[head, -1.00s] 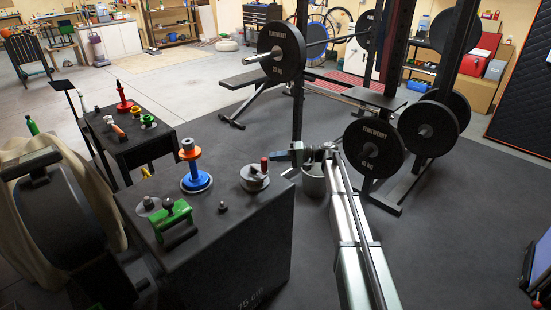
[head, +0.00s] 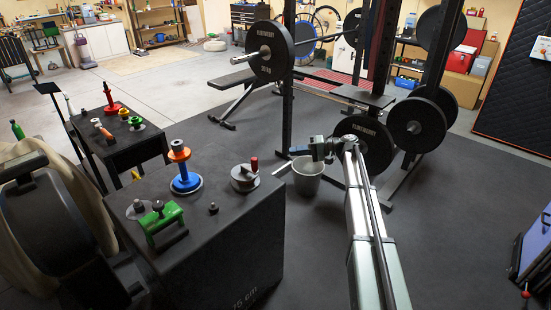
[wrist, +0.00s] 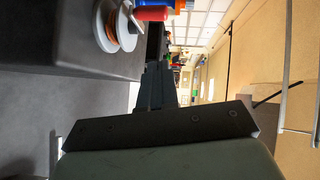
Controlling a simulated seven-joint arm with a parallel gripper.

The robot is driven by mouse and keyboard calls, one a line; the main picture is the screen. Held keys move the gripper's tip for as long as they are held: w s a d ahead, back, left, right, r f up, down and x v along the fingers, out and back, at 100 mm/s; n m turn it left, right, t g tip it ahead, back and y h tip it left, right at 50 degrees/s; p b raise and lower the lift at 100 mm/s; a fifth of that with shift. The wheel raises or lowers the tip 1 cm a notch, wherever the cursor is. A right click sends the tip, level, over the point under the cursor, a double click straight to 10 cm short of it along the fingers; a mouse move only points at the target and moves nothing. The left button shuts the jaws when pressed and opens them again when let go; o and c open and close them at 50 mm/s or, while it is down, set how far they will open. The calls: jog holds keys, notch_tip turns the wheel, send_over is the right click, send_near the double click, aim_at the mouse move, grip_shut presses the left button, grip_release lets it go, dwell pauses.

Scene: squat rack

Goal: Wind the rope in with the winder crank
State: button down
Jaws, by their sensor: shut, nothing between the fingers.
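The winder (head: 244,181) is a round silver drum near the right edge of the black box top. Its crank has an upright red knob (head: 254,164). In the wrist view, the winder (wrist: 119,27) shows at the top, with pale discs, copper-coloured winding between them and the red knob (wrist: 151,14). My gripper (head: 296,151) is to the right of the winder, past the box edge, and touches nothing. In the wrist view, my gripper's fingers (wrist: 157,88) are together and empty. No loose length of rope can be made out.
The black box (head: 235,235) also carries an orange-and-blue spool post (head: 182,170), a green clamp-like fixture (head: 160,218) and a small black knob (head: 213,208). A pale bucket (head: 307,182) stands below my gripper. The squat rack with weight plates (head: 362,145) is behind my arm.

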jog(key=w+a+f+n+t+h, duration=0.35)
jog(key=w+a+t+h, duration=0.45)
jog(key=a, duration=0.4)
jog(key=s+a+r+n+t+h, duration=0.3)
jog(key=a+r+n+t, duration=0.45)
jog(key=a+r, duration=0.55)
jog(key=s+a+m+t+h, duration=0.4)
jog(key=s+m, duration=0.3)
jog(key=s, duration=0.1)
jog(key=m+g+h, duration=0.6)
jog(key=m+h, duration=0.5)
send_near(253, 165)
jog(key=x, duration=0.6)
jog(key=shift+w+d+f, duration=0.15)
jog(key=shift+w, duration=0.2)
